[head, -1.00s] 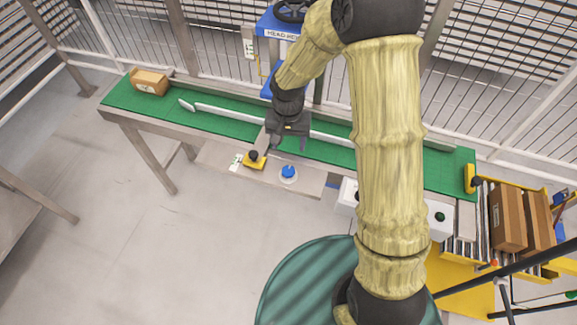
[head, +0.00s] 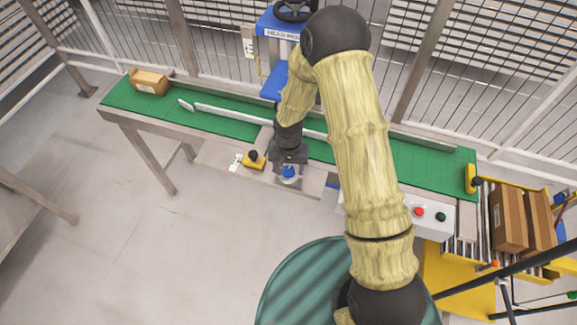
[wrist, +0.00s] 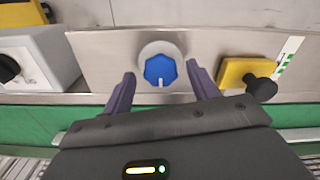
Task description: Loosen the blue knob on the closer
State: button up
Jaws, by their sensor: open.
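The blue knob (wrist: 160,71) sits on a pale round base on a metal panel (wrist: 106,55) in the wrist view. A light mark shows on its lower edge. In the head view the knob (head: 288,172) is on the near side of the conveyor, just below my gripper (head: 289,165). My gripper (wrist: 160,84) is open in the wrist view, with one dark finger on each side of the knob and a visible gap to each. I cannot tell how far the fingertips are above the panel.
A black knob on a yellow block (wrist: 248,77) sits right of the blue knob in the wrist view. A control box (head: 428,218) with red and green buttons stands at right. A carton (head: 149,82) rests on the green conveyor (head: 430,165).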

jog(key=c, duration=1)
